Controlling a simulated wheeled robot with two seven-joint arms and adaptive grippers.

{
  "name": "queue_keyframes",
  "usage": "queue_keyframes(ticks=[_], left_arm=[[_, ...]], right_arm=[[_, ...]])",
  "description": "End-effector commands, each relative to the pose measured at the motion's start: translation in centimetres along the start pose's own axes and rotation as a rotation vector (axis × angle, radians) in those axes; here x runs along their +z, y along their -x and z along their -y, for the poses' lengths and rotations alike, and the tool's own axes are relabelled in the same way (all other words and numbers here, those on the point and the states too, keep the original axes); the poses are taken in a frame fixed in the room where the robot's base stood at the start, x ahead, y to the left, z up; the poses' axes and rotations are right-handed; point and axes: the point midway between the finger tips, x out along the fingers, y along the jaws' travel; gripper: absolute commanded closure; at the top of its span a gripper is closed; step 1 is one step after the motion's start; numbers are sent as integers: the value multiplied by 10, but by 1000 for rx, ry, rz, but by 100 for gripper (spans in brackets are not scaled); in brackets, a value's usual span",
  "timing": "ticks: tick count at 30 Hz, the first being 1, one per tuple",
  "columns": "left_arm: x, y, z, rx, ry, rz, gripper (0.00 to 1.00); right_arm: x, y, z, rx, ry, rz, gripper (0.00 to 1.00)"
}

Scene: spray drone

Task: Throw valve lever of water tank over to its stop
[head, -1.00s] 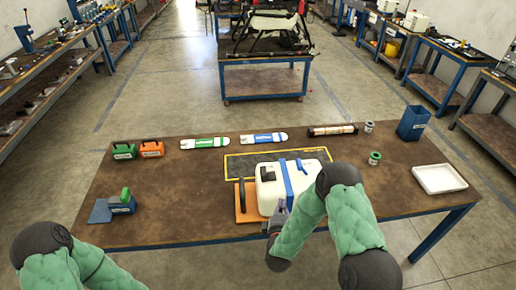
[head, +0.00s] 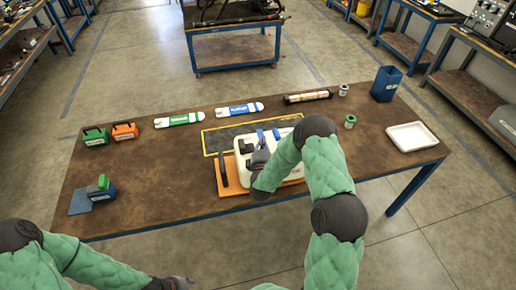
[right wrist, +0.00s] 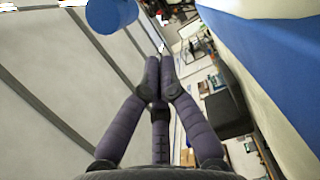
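The white water tank (head: 243,146) with blue bands stands on an orange board (head: 232,190) at the front middle of the table. A short blue piece (head: 277,134) at its back top may be the valve lever; I cannot be sure. My right gripper (head: 262,145) is over the tank and hides part of it. In the right wrist view its fingers (right wrist: 160,66) meet at the tips with nothing visible between them. The tank's white and blue side (right wrist: 275,65) is close on the right, and a blue round end (right wrist: 108,14) shows at the top. My left gripper (head: 180,284) is low at the bottom edge, off the table; its fingers are unclear.
A dark upright bar (head: 223,170) stands left of the tank. A yellow-edged dark mat (head: 225,138) lies behind it. A white tray (head: 412,137) and blue bin (head: 386,83) are at right. Green (head: 95,137) and orange (head: 124,131) cases stand at left. The table's middle left is clear.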

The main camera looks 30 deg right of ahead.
Motion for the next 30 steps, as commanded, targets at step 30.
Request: queue_keyframes(ticks=[30], left_arm=[[0,0,0,0,0,0,60]], right_arm=[[27,-6,-5,-13,-57,-1,100]])
